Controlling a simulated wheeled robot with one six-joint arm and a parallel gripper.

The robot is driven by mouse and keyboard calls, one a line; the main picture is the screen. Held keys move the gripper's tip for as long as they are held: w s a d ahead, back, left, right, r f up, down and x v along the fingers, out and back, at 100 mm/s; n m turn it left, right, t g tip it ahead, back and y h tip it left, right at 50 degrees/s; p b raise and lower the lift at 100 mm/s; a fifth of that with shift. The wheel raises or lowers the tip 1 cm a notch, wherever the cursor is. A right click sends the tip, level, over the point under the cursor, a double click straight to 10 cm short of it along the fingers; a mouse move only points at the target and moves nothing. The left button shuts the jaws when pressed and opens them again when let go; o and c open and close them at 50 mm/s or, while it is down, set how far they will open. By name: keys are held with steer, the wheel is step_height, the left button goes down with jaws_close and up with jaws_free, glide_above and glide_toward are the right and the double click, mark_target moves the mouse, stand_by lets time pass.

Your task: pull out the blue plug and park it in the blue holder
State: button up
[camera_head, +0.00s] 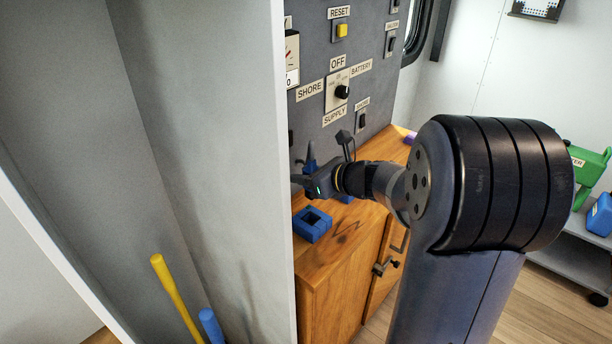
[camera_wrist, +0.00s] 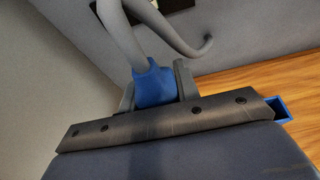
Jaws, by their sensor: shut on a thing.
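The blue plug (camera_wrist: 153,86) is between my gripper's fingers in the wrist view, and a grey cable runs up from it. My gripper (camera_head: 304,184) is shut on it, to the left of my arm and close to the dark panel. In the head view a small blue part (camera_head: 308,164) shows just above the fingers. Whether the plug still sits in a socket cannot be told. The blue holder (camera_head: 312,224), a square block with an open top, stands on the wooden counter below my gripper. Its corner shows at the right in the wrist view (camera_wrist: 281,109).
A pale wall (camera_head: 255,130) stands close on the left of the counter. The dark panel (camera_head: 325,60) has switches and labels. Bare wood (camera_head: 345,230) lies right of the holder.

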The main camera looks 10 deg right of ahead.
steer(key=shift+r+p, duration=2.35)
steer(key=shift+r, duration=0.4)
steer(key=shift+d+f, duration=0.1)
